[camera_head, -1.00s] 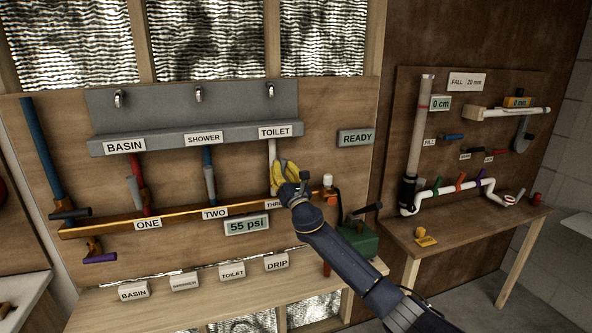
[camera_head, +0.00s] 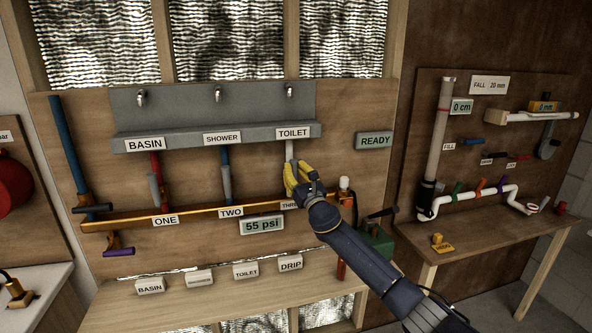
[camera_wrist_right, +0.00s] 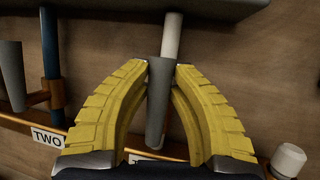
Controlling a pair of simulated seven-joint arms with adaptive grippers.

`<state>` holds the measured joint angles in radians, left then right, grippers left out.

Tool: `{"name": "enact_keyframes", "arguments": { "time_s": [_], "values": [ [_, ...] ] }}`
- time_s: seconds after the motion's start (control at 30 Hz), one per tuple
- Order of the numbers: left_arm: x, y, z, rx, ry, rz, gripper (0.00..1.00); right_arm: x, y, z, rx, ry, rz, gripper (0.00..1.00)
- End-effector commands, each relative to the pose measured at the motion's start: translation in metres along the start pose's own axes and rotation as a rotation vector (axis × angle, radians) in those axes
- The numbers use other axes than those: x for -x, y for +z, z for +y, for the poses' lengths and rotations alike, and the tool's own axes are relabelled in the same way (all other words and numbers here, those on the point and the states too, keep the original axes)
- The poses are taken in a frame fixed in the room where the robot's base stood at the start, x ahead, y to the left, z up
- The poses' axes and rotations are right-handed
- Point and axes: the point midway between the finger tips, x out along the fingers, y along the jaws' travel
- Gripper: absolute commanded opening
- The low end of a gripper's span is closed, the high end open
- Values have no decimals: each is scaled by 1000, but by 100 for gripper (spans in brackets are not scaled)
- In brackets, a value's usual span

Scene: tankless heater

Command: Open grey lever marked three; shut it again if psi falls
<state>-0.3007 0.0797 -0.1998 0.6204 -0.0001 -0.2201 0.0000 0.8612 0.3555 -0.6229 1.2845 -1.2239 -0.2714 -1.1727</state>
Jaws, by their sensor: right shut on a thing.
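The grey lever at the THREE label stands upright below the white toilet pipe (camera_head: 290,150). In the right wrist view the grey lever (camera_wrist_right: 157,115) lies between the yellow fingertips. My right gripper (camera_head: 292,172) is shut on it, and its fingertips (camera_wrist_right: 162,68) touch the lever's upper part from both sides. In the head view the gripper hides most of the lever and part of the THREE label (camera_head: 288,205). The pressure display (camera_head: 262,225) reads 55 psi. My left gripper is in neither view.
Levers ONE (camera_head: 155,190) and TWO (camera_head: 227,185) stand to the left on the copper manifold (camera_head: 190,213). A READY sign (camera_head: 375,141) is to the right. A green pump box (camera_head: 376,243) stands near my right forearm. The trough (camera_head: 215,108) overhangs the levers.

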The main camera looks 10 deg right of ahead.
Motion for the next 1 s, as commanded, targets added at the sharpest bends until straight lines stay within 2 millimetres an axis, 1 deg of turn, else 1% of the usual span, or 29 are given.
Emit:
{"name": "enact_keyframes", "arguments": {
  "time_s": [0.03, 0.07, 0.27, 0.53, 0.67, 0.77, 1.0],
  "values": [
    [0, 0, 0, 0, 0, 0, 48, -1, 3, 2, -2, 2, -4, 0],
    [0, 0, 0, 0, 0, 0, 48, -1, 2, 2, -2, 2, -4, 25],
    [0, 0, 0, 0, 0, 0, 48, -1, 1, 1, -2, 2, -2, 48],
    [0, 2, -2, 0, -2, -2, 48, 1, 0, 1, -2, 1, -1, 48],
    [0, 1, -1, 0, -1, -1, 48, 8, 0, 0, -3, 1, -2, 48],
    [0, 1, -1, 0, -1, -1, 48, 21, 0, 0, -3, 1, -1, 48],
    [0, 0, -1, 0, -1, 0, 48, 62, 0, 1, -1, 2, 1, 48]
  ]
}}
